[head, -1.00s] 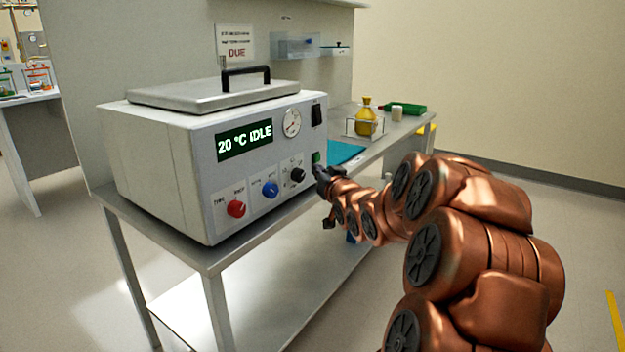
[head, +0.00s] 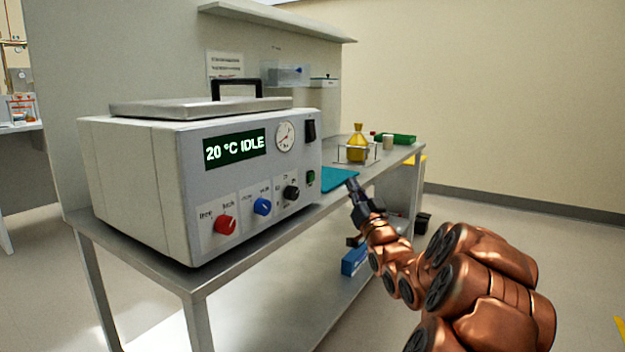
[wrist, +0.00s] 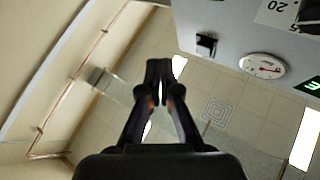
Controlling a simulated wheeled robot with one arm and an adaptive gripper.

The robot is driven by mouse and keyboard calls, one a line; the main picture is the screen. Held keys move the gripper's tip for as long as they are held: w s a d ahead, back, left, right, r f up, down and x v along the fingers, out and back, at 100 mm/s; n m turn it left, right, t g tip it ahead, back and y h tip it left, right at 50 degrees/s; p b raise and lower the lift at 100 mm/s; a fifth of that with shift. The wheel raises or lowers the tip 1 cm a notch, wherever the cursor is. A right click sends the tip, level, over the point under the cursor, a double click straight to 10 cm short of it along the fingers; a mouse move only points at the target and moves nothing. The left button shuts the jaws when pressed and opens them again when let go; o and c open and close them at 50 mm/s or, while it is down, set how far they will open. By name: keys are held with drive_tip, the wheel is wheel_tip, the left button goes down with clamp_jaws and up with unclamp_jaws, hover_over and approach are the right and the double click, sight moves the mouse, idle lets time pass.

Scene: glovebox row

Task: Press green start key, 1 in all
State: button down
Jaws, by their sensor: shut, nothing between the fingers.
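The green start key (head: 310,177) is a small green button on the right side of the front panel of a white bath unit (head: 150,190). The unit's display (head: 235,148) reads "20 °C IDLE". My gripper (head: 353,183) is shut and empty, to the right of the key and apart from the panel, over the bench's front edge. In the wrist view my gripper (wrist: 158,66) points past the panel, where the gauge (wrist: 263,67) and black switch (wrist: 206,44) show. The green key is not visible in the wrist view.
Red (head: 225,225), blue (head: 262,206) and black (head: 291,192) knobs sit left of the key. A teal mat (head: 340,178) lies on the bench right of the unit. A yellow flask (head: 357,145) stands in a wire rack farther back.

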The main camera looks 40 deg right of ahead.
drive_tip(key=p, duration=0.1)
approach(315, 172)
drive_tip(key=shift+s+d+r+x, duration=0.1)
drive_tip(key=shift+d+x, duration=0.05)
drive_tip(key=shift+x, duration=0.8)
drive_tip(key=shift+s+d+r+x, duration=0.1)
drive_tip(key=shift+s+d+x, duration=0.05)
drive_tip(key=shift+x, duration=0.75)
drive_tip(key=shift+s+d+r+x, duration=0.1)
drive_tip(key=shift+d+x, duration=0.05)
drive_tip(key=shift+x, duration=0.8)
drive_tip(key=shift+w, duration=0.15)
drive_tip(key=shift+w+a+p, duration=0.1)
drive_tip(key=shift+w+p, duration=0.15)
drive_tip(key=shift+p, duration=0.05)
drive_tip(key=shift+w+a, duration=0.15)
drive_tip(key=shift+w, duration=0.25)
idle(0.3)
drive_tip(key=shift+s+d, duration=0.25)
drive_tip(key=shift+s, duration=0.55)
drive_tip(key=shift+s, duration=0.1)
drive_tip(key=shift+s+d+b, duration=0.2)
drive_tip(key=shift+s+d, duration=0.05)
drive_tip(key=shift+s, duration=0.5)
drive_tip(key=shift+s+d+b, duration=0.2)
drive_tip(key=shift+s+d, duration=0.05)
drive_tip(key=shift+s, duration=0.55)
drive_tip(key=shift+s+d+b, duration=0.2)
drive_tip(key=shift+s+d, duration=0.05)
drive_tip(key=shift+s, duration=0.5)
